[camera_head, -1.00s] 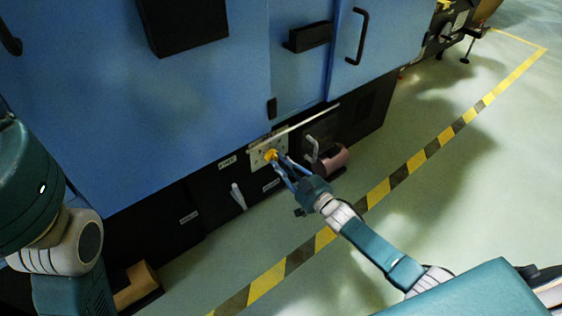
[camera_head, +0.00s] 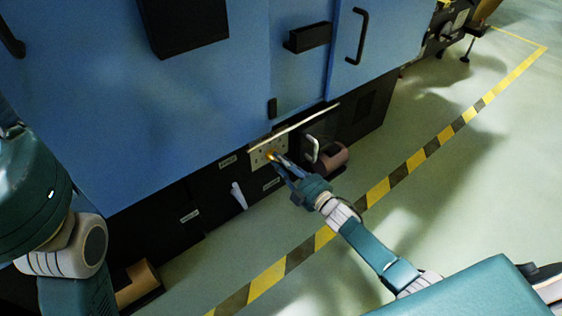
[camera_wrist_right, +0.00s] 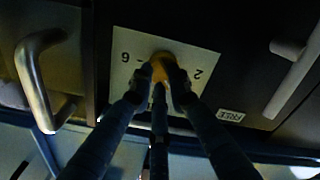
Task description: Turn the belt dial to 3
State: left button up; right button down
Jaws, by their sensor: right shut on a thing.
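The belt dial (camera_head: 270,155) is a small yellow-orange knob on a pale plate (camera_head: 258,157) low on the machine's black base. My right gripper (camera_head: 276,159) reaches it from the lower right, its fingers shut on the knob. In the right wrist view the fingers (camera_wrist_right: 162,80) close around the yellow dial (camera_wrist_right: 158,62) at the plate's middle. The marks 6 and 2 show on the plate (camera_wrist_right: 130,75); the other marks and the pointer are hidden or too dark to read. My left gripper is out of view; only part of that arm shows at the left.
A metal handle (camera_head: 312,148) stands right of the plate, beside a brownish roll (camera_head: 334,156). A pale lever (camera_head: 238,195) is at its left. A thin ledge (camera_head: 300,122) runs above. Another roll (camera_head: 137,284) lies lower left. The floor beyond the striped line (camera_head: 380,190) is clear.

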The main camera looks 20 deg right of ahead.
jog(key=shift+f, duration=0.1)
dwell(0.3)
jog(key=c, duration=1.6)
grip_release()
jog(key=shift+c, duration=0.2)
jog(key=shift+s, duration=0.1)
jog(key=v, duration=1.2)
